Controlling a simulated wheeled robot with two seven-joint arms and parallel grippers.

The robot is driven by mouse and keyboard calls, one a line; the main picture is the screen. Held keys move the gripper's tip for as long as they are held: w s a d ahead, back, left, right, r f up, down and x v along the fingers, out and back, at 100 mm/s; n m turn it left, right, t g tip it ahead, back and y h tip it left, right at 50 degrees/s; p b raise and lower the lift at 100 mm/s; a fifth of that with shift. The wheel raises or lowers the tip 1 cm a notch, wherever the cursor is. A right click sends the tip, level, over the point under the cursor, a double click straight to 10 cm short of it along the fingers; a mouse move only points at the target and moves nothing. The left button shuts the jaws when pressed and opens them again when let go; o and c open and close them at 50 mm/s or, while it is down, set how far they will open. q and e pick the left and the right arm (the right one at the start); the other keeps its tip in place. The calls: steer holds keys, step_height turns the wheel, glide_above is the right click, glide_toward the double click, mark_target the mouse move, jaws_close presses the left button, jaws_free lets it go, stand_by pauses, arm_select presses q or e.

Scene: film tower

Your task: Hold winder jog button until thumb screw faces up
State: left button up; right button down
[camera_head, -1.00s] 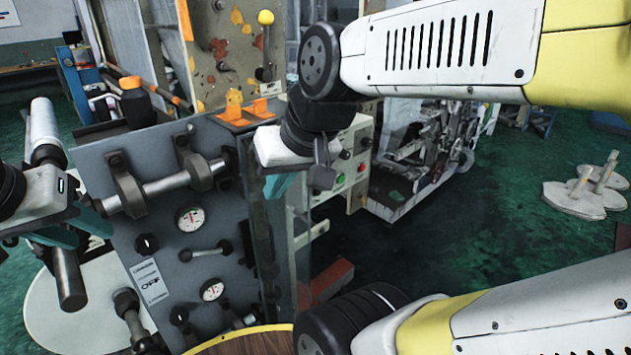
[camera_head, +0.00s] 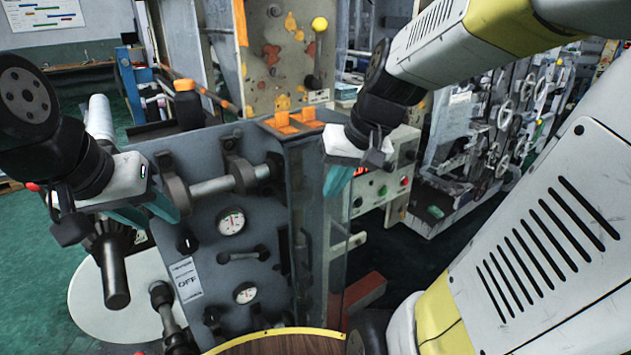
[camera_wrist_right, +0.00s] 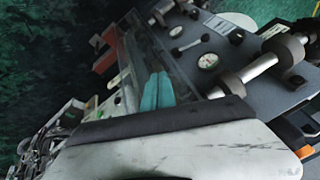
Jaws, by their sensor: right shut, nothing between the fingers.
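My right gripper (camera_head: 338,180) is shut and empty, its teal fingers pointing down in front of a control box (camera_head: 408,140) with small red and green buttons. In the right wrist view its fingers (camera_wrist_right: 158,92) lie together. I cannot tell which button is the winder jog button; the gripper hides part of the box. The grey machine panel carries a horizontal shaft (camera_head: 215,186) with dark collars. I cannot make out a thumb screw on it. My left gripper (camera_head: 150,212) is at the left end of this shaft and covers part of it; its finger gap is unclear.
The grey panel (camera_head: 278,215) has gauges, knobs and an OFF label. A yellow-knobbed lever (camera_head: 319,45) stands behind it. A round wooden top (camera_head: 275,345) is at the bottom. Dark green floor lies to the right.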

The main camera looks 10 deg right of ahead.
mark_target(358, 203)
steer(key=w+d+f+m+y, duration=0.3)
steer(key=w+d+f, duration=0.7)
steer(key=w+f, duration=0.1)
steer(key=w+d+f+m+t+y, duration=0.1)
steer(key=w+d+f+m+t, duration=0.1)
steer(key=d+f, duration=1)
steer(key=shift+w+d+f+m+t, duration=0.25)
steer(key=shift+w+f+m+t, duration=0.05)
steer(key=shift+m, duration=0.4)
steer(key=shift+w, duration=0.1)
steer(key=w+a, duration=0.3)
steer(key=w, duration=0.5)
steer(key=shift+a, duration=0.2)
stand_by(0.4)
steer(key=shift+w+a, duration=0.2)
steer(key=shift+w, duration=0.15)
